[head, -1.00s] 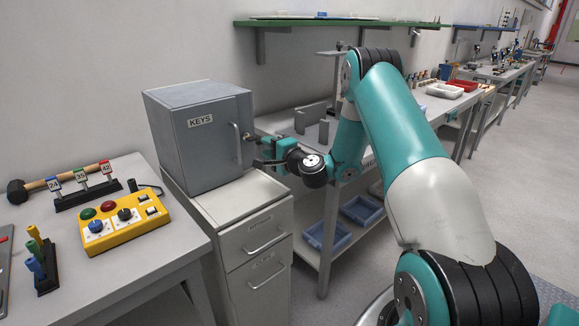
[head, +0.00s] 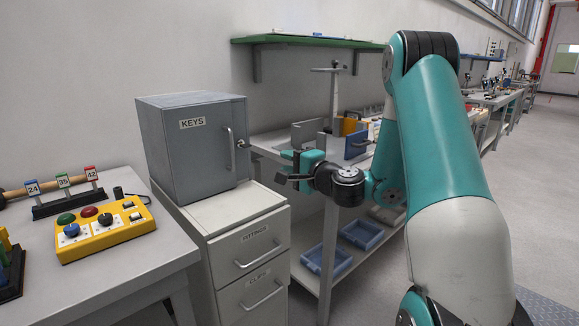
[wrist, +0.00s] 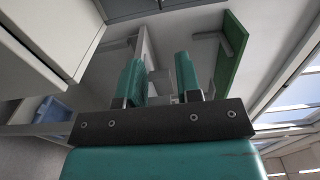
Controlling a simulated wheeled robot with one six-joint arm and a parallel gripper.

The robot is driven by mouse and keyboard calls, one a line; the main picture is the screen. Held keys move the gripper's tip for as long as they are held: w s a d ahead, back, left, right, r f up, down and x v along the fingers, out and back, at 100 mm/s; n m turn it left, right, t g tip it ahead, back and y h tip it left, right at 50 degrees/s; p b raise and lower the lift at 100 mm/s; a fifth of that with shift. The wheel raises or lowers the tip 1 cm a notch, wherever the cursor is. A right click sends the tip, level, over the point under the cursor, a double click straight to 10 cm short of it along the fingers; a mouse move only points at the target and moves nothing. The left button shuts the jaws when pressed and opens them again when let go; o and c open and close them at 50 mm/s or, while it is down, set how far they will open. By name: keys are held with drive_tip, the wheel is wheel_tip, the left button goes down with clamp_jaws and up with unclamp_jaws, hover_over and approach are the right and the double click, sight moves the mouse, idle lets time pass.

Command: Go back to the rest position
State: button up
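My gripper (head: 286,168) is in front of the shelving, to the right of the grey key cabinet and apart from it. In the wrist view its two teal fingers (wrist: 158,78) stand apart with nothing held between them. The gripper is open and empty. My arm is bent, with its elbow high at the right of the head view. The grey cabinet (head: 188,160) marked KEYS has its door shut.
The cabinet stands on a drawer unit (head: 250,212) with its drawers shut. A yellow control box (head: 105,228) is on the left bench. A green wall shelf (head: 310,40) hangs above the shelving, which holds blue trays (head: 362,234). Open floor lies at the right.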

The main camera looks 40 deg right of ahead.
idle(0.3)
drive_tip(key=s+a+r+n+g+y+p, duration=0.25)
drive_tip(key=a+n, duration=0.25)
drive_tip(key=a, duration=0.4)
drive_tip(key=s+a+r+n+g+y+p, duration=0.1)
drive_tip(key=s+a+r+n+g+y, duration=0.1)
drive_tip(key=a+n+g+y, duration=0.45)
drive_tip(key=s+a+r+n+y+p, duration=0.1)
drive_tip(key=s+a+r+n+p, duration=0.15)
drive_tip(key=a, duration=0.75)
drive_tip(key=s+a+r+n+g+h+p, duration=0.2)
drive_tip(key=s+a+n+g, duration=0.45)
drive_tip(key=s, duration=0.35)
drive_tip(key=s+d+r+n+g+h+p, duration=0.1)
drive_tip(key=s+n+h, duration=0.3)
drive_tip(key=s, duration=0.7)
drive_tip(key=shift+s+d+g+p, duration=0.25)
drive_tip(key=shift+g+p, duration=0.2)
drive_tip(key=shift+g, duration=0.3)
drive_tip(key=shift+o, duration=0.5)
drive_tip(key=shift+r, duration=0.15)
